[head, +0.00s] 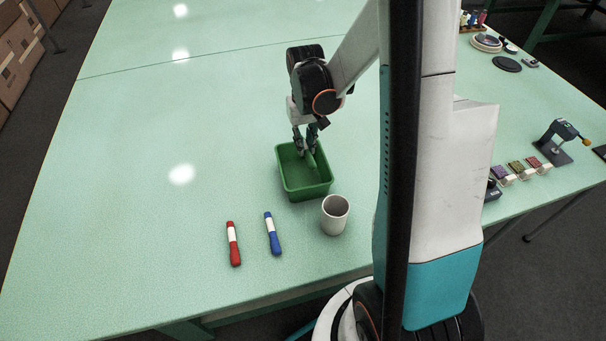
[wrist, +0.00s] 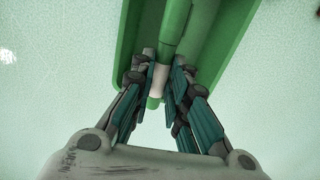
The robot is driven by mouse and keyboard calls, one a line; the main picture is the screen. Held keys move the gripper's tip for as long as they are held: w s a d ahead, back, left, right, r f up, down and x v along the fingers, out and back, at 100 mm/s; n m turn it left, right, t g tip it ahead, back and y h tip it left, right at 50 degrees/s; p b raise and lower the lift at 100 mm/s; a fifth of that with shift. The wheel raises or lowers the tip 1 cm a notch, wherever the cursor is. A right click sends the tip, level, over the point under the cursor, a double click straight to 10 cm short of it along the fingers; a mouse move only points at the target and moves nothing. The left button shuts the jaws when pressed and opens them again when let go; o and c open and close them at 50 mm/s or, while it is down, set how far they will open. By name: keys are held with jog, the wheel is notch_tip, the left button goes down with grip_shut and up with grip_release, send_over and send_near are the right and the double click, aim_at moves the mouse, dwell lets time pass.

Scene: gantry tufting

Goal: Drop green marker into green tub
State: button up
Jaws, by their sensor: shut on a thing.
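The green tub (head: 304,195) stands on the pale green table, and its wall also fills the top of the wrist view (wrist: 128,45). My gripper (head: 308,153) is over the back part of the tub. It is shut on the green marker (head: 312,160). In the wrist view my fingertips (wrist: 160,80) close around the white band of the marker (wrist: 173,35), whose green body reaches over the tub. In the head view the fingers partly hide the marker. I cannot tell whether the marker touches the tub.
A white cup (head: 335,217) stands just in front of the tub on the right. A blue marker (head: 272,235) and a red marker (head: 233,245) lie in front on the left. The table's left side is clear. Small boxes (head: 516,172) and a clamp-like tool (head: 556,140) are at the right edge.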

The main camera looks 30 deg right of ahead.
jog(key=shift+f+b, duration=0.3)
jog(key=shift+f, duration=0.55)
jog(key=o, duration=0.9)
jog(key=shift+r, duration=0.1)
notch_tip(320, 180, up, 12)
jog(key=shift+f, duration=0.1)
